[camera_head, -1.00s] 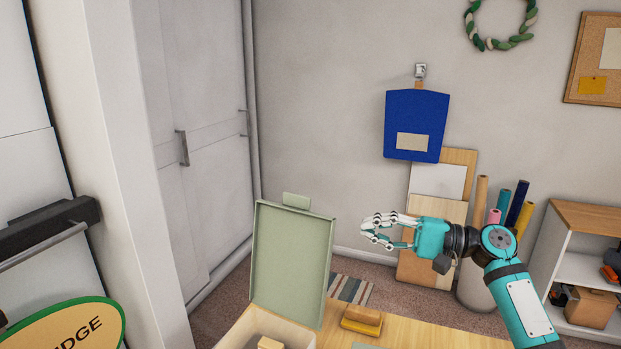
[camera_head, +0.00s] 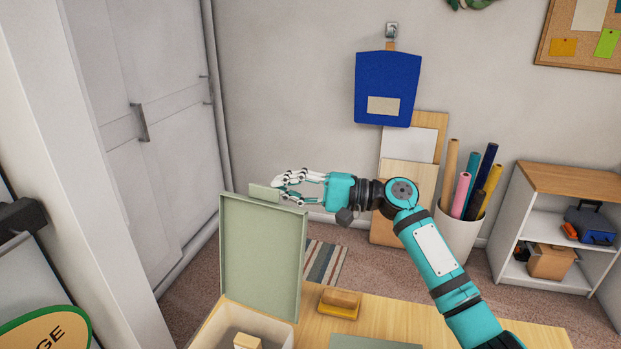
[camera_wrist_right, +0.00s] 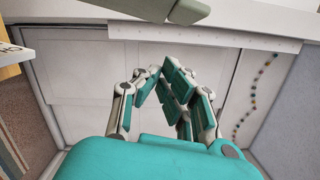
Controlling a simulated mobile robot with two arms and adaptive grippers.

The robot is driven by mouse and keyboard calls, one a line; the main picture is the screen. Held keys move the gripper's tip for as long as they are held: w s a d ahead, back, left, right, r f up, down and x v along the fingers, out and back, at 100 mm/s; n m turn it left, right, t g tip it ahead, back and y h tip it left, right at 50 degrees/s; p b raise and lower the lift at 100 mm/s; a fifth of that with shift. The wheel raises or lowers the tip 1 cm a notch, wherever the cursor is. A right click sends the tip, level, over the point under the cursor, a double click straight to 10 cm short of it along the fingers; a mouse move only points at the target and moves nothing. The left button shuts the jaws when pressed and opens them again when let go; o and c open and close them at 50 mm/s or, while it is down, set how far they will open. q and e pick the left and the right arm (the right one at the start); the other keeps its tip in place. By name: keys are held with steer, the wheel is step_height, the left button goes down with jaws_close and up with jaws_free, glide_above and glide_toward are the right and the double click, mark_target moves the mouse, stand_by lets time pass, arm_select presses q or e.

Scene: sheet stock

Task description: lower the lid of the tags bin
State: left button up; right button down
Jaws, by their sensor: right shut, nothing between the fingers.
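The tags bin (camera_head: 222,322) is a pale box at the bottom of the head view, with a light wooden block (camera_head: 247,342) inside. Its green lid (camera_head: 262,258) stands raised, nearly upright, with a tab (camera_head: 264,192) on its top edge. My right gripper (camera_head: 280,187) is shut and empty at the height of the tab, just right of it. I cannot tell whether the fingers touch it. In the right wrist view the fingertips (camera_wrist_right: 162,75) are together, and a grey-green piece, likely the tab (camera_wrist_right: 188,12), shows at the top edge. My left gripper is out of view.
A wooden block with a yellow base (camera_head: 340,304) lies on the wooden table (camera_head: 390,308) right of the bin. A green sheet (camera_head: 372,341) lies at the table's front. Behind are boards (camera_head: 400,180), a container of rolls (camera_head: 458,232) and a shelf unit (camera_head: 570,182).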

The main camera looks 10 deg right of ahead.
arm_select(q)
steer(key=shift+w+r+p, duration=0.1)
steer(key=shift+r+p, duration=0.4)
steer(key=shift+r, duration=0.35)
arm_select(e)
steer(key=s, duration=0.2)
steer(key=s+a+r, duration=0.1)
steer(key=shift+w+f, duration=0.1)
